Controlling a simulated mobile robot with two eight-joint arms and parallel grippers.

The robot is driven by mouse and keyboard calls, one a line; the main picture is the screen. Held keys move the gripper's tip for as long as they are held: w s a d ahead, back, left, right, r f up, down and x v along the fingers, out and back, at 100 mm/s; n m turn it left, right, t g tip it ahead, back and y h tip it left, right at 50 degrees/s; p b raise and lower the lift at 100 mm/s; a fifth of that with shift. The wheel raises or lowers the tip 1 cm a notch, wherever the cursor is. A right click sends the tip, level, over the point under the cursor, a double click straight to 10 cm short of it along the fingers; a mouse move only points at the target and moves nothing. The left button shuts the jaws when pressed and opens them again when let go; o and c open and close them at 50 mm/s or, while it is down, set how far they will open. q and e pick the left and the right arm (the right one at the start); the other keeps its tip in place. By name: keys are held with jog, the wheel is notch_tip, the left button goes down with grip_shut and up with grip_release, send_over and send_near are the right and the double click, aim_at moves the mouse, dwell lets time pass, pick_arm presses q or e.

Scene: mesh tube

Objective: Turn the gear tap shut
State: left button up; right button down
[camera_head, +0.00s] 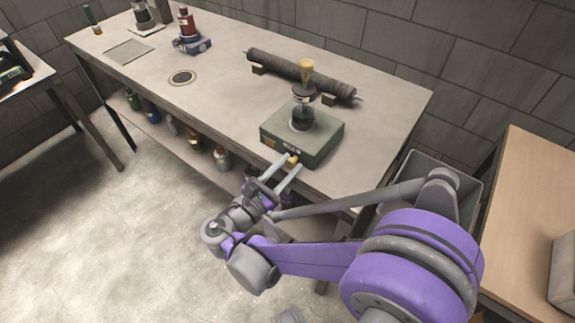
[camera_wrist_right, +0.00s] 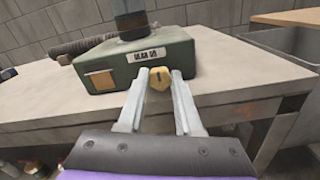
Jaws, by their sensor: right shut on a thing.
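The gear tap (camera_wrist_right: 159,78) is a small yellow knob on the front of a green box (camera_wrist_right: 121,67) with a label plate. It also shows in the head view (camera_head: 293,159), at the front of the green box (camera_head: 318,147) near the table's front edge. My right gripper (camera_wrist_right: 159,84) has its two fingers on either side of the yellow knob, shut on it. In the head view the right gripper (camera_head: 290,164) reaches the box from the front. A dark post with a tan top (camera_head: 305,75) stands on the box. My left gripper is not in view.
A dark mesh tube (camera_head: 300,73) lies on supports behind the box. A grey bin (camera_head: 446,178) stands right of the table. A red bottle (camera_head: 186,24) and a dark round disc (camera_head: 183,78) are farther left.

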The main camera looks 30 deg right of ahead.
jog(key=c, duration=0.6)
grip_release()
jog(key=p+v, duration=0.1)
jog(key=v, duration=0.9)
jog(key=shift+s+a, duration=0.15)
jog(key=shift+a, duration=0.2)
